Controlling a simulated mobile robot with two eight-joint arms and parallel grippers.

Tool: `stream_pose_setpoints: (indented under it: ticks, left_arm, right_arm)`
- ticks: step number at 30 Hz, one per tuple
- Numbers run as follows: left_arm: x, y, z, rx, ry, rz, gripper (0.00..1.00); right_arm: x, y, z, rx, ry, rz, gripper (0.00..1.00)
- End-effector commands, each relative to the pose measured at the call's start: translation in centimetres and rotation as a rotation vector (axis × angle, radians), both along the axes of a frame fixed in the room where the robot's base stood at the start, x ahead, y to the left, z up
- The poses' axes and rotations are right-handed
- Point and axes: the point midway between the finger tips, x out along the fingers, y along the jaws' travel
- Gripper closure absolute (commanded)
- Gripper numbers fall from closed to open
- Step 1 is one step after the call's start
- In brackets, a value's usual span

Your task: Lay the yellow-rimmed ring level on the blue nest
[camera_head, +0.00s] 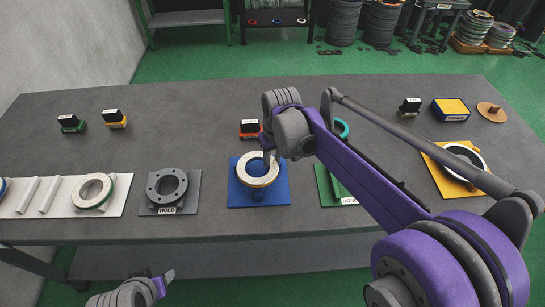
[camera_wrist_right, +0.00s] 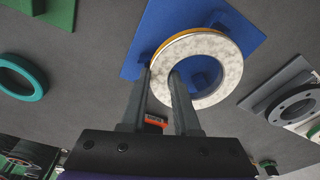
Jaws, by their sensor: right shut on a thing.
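The yellow-rimmed ring (camera_head: 249,178), with a pale speckled face, is over the blue nest (camera_head: 273,197) near the front middle of the table. My right gripper (camera_head: 268,158) is shut on the far side of its band. In the right wrist view one finger is in the hole and the other outside the ring (camera_wrist_right: 229,72); the blue nest (camera_wrist_right: 160,22) is behind it, with blue parts showing through the hole. The ring looks about level; I cannot tell whether it touches the nest. My left gripper (camera_head: 166,280) is low at the front left, its opening unclear.
A grey HOLD fixture (camera_head: 152,203) and a white rack (camera_head: 118,200) with a green-rimmed ring (camera_head: 80,198) are to the left. A green DONE plate (camera_head: 325,188), partly behind my right arm, and a yellow plate (camera_head: 437,157) with a ring are right. Small stamp-like blocks stand farther back.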

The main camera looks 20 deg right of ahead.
Motion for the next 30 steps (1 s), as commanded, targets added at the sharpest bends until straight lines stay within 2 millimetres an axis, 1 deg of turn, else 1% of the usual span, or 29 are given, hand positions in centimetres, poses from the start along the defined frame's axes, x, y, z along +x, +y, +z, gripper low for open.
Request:
stream_pose_setpoints:
  ticks: [17,30]
  left_arm:
    - [0.01,0.0,0.05,0.0,0.0,0.0,0.5]
    - [-0.08,0.0,-0.29,0.0,0.001,0.0,0.5]
  right_arm:
    - [0.02,0.01,0.02,0.001,-0.001,0.0,1.0]
    - [0.01,0.02,-0.5,0.001,-0.001,0.0,1.0]
